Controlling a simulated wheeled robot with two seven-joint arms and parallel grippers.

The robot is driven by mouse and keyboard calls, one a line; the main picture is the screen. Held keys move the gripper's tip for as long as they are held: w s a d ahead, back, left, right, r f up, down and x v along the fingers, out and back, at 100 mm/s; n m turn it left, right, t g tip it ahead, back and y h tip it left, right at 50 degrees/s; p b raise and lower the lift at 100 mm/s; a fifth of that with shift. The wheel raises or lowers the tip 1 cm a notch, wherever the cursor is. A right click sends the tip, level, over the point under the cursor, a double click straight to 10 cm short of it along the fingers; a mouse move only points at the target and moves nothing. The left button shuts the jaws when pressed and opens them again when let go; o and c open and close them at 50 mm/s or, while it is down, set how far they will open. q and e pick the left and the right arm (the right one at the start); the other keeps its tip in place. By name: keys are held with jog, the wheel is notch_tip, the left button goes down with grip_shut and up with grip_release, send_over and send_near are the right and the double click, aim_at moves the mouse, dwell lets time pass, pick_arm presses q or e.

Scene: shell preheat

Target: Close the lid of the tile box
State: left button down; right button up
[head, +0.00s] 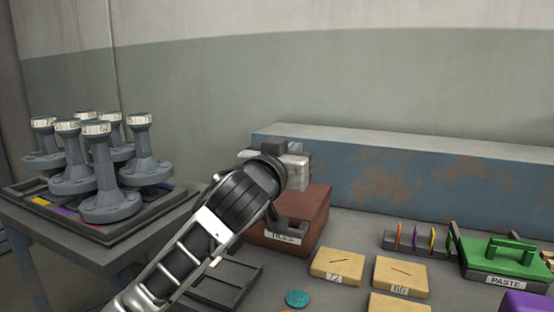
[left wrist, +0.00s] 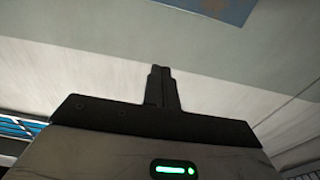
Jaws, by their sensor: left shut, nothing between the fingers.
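The tile box (head: 313,215) is a reddish-brown box with a white "TILES" label on its front, at the middle of the head view. My left arm crosses in front of its left side. A dark handle-like piece (head: 291,224) shows at its front. I cannot tell how far the lid is open, as my arm hides part of it. My left gripper (head: 288,165) is over the back left of the box, its fingers not clear in the head view. In the left wrist view its fingers (left wrist: 161,87) are shut and empty against a pale wall. My right gripper is out of view.
A rusty blue ledge (head: 400,182) runs behind the box. Grey flanged posts (head: 108,200) stand on a side table at left.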

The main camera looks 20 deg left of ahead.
pick_arm(q)
jog(key=f+b, duration=0.1)
jog(key=b, duration=0.1)
jog(key=s+f+t+b, duration=0.1)
jog(key=f+b, duration=0.1)
jog(key=s+f+t+b, duration=0.1)
jog(key=f, duration=0.1)
jog(key=shift+s+f+b, duration=0.1)
jog(key=shift+s+b, duration=0.1)
jog(key=shift+b, duration=0.2)
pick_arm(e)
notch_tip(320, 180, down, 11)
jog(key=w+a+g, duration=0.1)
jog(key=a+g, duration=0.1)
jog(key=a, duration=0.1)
pick_arm(q)
jog(key=f+b, duration=0.1)
jog(key=b, duration=0.1)
jog(key=s+f+t+b, duration=0.1)
jog(key=b, duration=0.1)
jog(key=s+f+t+b, duration=0.1)
jog(key=b, duration=0.2)
jog(key=shift+f, duration=0.35)
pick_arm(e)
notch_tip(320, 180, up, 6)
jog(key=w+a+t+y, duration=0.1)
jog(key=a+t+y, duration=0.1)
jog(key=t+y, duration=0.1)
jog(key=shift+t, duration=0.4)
